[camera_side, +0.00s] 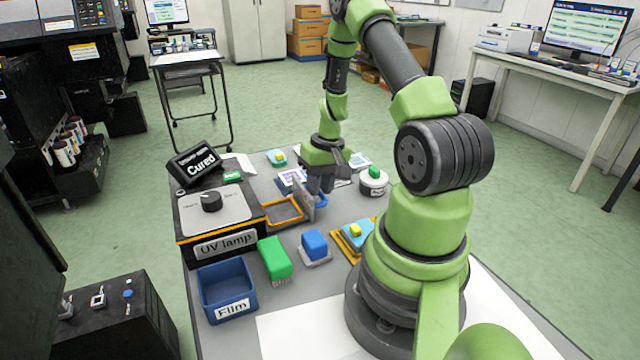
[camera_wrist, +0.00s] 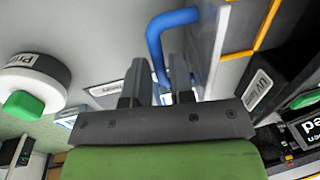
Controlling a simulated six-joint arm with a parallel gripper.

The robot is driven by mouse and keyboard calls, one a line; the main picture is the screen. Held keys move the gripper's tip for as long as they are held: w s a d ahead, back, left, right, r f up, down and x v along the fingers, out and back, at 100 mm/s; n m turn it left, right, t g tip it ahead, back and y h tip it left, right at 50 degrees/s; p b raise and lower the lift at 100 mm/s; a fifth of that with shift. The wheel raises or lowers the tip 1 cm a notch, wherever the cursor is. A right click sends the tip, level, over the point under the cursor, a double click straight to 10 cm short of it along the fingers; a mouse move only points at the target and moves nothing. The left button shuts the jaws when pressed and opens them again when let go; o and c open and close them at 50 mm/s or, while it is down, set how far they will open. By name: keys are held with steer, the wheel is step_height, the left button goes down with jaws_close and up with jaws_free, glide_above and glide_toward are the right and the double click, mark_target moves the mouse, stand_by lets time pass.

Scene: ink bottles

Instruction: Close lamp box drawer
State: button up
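The black UV lamp box (camera_side: 222,243) stands at the left of the table, with a grey top and knob. Its drawer (camera_side: 284,222) is pulled out to the right, showing an orange rim and a grey front panel (camera_side: 306,202). In the wrist view a blue handle (camera_wrist: 155,38) arches out from the drawer front (camera_wrist: 207,45). My gripper (camera_side: 320,186) is at the drawer front. In the wrist view my gripper (camera_wrist: 158,78) has its fingers apart, with part of the handle showing between them. Whether they touch the handle is hard to tell.
A black "Cured" box (camera_side: 195,162) sits behind the lamp box. A blue Film bin (camera_side: 227,290), green block (camera_side: 274,258) and blue block (camera_side: 315,245) stand in front. A round white container with a green knob (camera_side: 373,180) is right of my gripper.

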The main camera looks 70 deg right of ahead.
mark_target(272, 214)
jaws_close()
steer(key=w+a, duration=0.7)
steer(key=shift+w+a, duration=0.2)
steer(key=shift+w, duration=0.05)
steer(key=shift+o, duration=2)
jaws_free()
steer(key=shift+s+r, duration=0.1)
step_height(272, 214, up, 10)
steer(key=s+d, duration=0.1)
steer(key=shift+d, duration=0.15)
